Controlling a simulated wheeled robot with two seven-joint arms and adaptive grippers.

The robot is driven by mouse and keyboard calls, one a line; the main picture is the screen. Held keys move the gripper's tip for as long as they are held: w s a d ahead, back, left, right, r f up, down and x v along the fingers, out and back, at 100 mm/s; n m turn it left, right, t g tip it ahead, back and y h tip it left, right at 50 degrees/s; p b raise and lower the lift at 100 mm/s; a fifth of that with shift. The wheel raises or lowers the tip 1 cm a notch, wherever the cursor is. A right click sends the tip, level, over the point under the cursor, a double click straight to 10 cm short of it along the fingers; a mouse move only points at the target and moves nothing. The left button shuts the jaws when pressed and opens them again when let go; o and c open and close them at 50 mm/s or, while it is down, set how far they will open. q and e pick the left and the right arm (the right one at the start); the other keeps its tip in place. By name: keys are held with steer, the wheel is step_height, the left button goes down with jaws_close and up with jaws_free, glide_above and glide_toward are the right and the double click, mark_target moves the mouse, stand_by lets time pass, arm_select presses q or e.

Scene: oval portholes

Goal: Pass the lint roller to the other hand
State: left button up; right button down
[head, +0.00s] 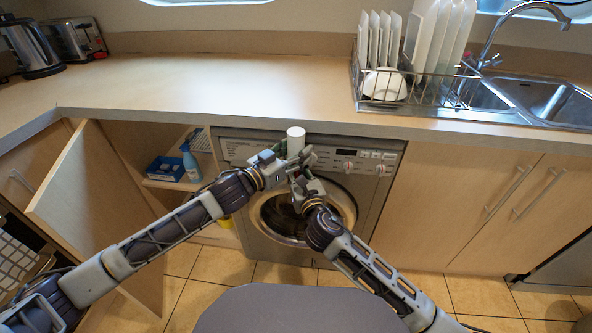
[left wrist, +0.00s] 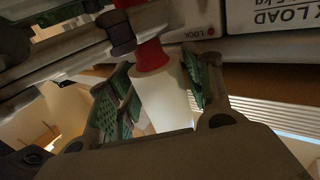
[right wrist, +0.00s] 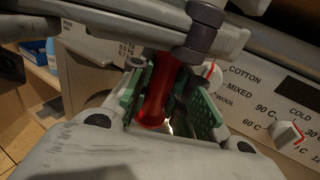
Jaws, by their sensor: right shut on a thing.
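The lint roller has a white roll (head: 296,140) and a red handle (right wrist: 154,92). It is held upright in front of the washing machine, with the white roll on top. My right gripper (head: 297,178) is shut on the red handle, between its green pads in the right wrist view. My left gripper (head: 286,163) is open around the white roll, which also shows between its green-padded fingers in the left wrist view (left wrist: 163,100). The two grippers are very close together, and they hide most of the roller in the head view.
The washing machine (head: 379,190) stands right behind the grippers, under the counter edge (head: 300,123). An open cabinet door (head: 95,205) is at the left, near my left arm. A dish rack (head: 420,98) with plates is on the counter. The counter's middle is clear.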

arm_select(q)
steer(key=shift+o, duration=0.8)
steer(key=shift+s+a, duration=0.15)
steer(key=v, duration=1.1)
steer(key=shift+s+a, duration=0.15)
steer(key=shift+s, duration=0.05)
stand_by(0.4)
stand_by(0.4)
